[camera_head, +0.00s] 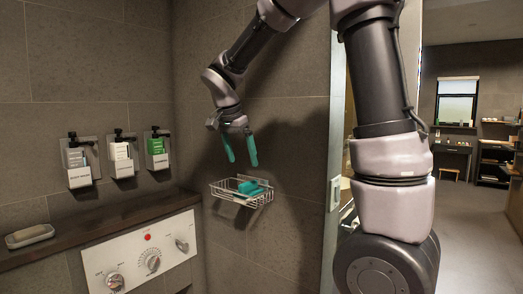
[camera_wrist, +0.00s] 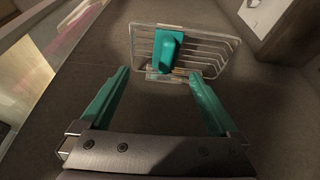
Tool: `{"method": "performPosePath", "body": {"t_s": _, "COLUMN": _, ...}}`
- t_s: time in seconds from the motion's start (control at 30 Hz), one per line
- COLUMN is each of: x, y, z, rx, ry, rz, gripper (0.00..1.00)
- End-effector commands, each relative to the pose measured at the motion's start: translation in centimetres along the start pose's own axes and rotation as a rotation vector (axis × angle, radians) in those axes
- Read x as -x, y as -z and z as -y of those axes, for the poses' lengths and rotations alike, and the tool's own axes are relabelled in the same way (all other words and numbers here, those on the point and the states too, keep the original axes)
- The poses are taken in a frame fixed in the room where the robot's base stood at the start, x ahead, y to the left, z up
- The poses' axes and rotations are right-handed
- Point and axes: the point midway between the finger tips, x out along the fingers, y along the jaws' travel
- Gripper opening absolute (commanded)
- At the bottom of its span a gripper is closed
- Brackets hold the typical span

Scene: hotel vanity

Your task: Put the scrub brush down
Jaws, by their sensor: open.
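The teal scrub brush (camera_head: 250,187) lies in the wire basket (camera_head: 262,201) on the tiled wall. In the wrist view the brush (camera_wrist: 169,50) rests against the bars of the basket (camera_wrist: 222,57), at its left part. My gripper (camera_head: 239,163) is above the basket, its two teal fingers spread and pointing down. In the wrist view my gripper (camera_wrist: 157,81) is open with nothing between the fingers, and the brush shows beyond the fingertips, apart from them. The underside of the brush is hidden.
Three dispensers (camera_head: 122,158) hang on the left wall. Below them a dark ledge (camera_head: 110,228) carries a soap dish (camera_head: 29,236). A white control panel (camera_head: 140,257) with knobs is under the ledge. A doorway opens at the right.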

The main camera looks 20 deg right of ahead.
Motion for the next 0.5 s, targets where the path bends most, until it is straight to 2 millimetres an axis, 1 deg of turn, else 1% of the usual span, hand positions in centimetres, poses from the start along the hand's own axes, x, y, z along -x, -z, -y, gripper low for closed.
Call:
{"method": "performPosePath", "body": {"t_s": 0.03, "x": 0.7, "y": 0.7, "z": -1.7, "rx": 0.011, "ry": 0.026, "rz": 0.028, "gripper": 0.96}}
{"method": "performPosePath", "body": {"t_s": 0.07, "x": 1.1, "y": 0.9, "z": -2.7, "rx": 0.028, "ry": 0.045, "rz": 0.047, "gripper": 0.96}}
{"method": "performPosePath", "body": {"t_s": 0.1, "x": 1.6, "y": 1.1, "z": -4.2, "rx": 0.053, "ry": 0.076, "rz": 0.073, "gripper": 0.96}}
{"method": "performPosePath", "body": {"t_s": 0.17, "x": 2.5, "y": 1.2, "z": -6.6, "rx": 0.096, "ry": 0.136, "rz": 0.106, "gripper": 0.96}}
{"method": "performPosePath", "body": {"t_s": 0.2, "x": 3.1, "y": 1.2, "z": -8.2, "rx": 0.127, "ry": 0.178, "rz": 0.122, "gripper": 0.96}}
{"method": "performPosePath", "body": {"t_s": 0.3, "x": 4.4, "y": 0.7, "z": -11.9, "rx": 0.203, "ry": 0.29, "rz": 0.133, "gripper": 0.96}}
{"method": "performPosePath", "body": {"t_s": 0.4, "x": 5.5, "y": -0.2, "z": -14.9, "rx": 0.276, "ry": 0.398, "rz": 0.104, "gripper": 0.96}}
{"method": "performPosePath", "body": {"t_s": 0.5, "x": 6.1, "y": -1.2, "z": -17.2, "rx": 0.337, "ry": 0.483, "rz": 0.052, "gripper": 0.96}}
